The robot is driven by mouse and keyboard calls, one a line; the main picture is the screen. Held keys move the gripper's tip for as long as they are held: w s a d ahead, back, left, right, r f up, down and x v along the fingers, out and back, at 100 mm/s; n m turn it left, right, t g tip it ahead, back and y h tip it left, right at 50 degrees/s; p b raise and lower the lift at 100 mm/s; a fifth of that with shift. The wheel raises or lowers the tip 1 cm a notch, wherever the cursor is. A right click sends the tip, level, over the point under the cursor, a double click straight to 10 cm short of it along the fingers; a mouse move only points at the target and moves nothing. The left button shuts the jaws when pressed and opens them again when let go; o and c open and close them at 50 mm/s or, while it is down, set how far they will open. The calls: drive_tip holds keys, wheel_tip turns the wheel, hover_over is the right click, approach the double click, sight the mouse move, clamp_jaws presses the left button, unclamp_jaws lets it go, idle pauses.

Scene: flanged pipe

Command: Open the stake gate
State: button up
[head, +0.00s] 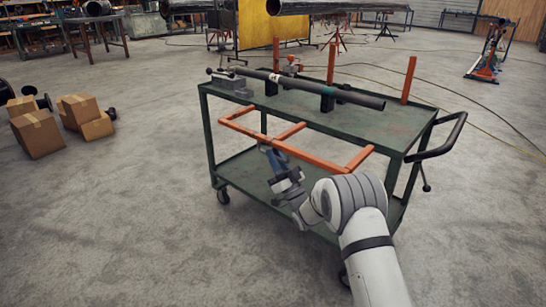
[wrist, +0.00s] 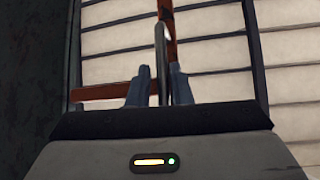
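The stake gate (head: 273,142) is an orange frame of bars. It sticks out from the front long side of the green cart (head: 375,137), at about deck height. My gripper (head: 266,149) is at the outer rail, left of its middle, reaching up from below and in front. In the wrist view my gripper (wrist: 160,85) has two blue-grey fingers standing apart, with a thin grey upright strip between them. An orange bar (wrist: 105,91) shows left of the fingers, and another runs up behind them. Whether the fingers press on anything is unclear.
A dark pipe (head: 300,86) rests on supports on the cart deck, with a grey vise-like block (head: 226,80) at the left end. Orange stakes (head: 409,80) stand along the back edge. A black handle (head: 440,141) sticks out right. Boxes (head: 37,138) lie left; floor in front is clear.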

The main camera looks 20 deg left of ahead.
clamp_jaws()
drive_tip(key=shift+d, duration=0.1)
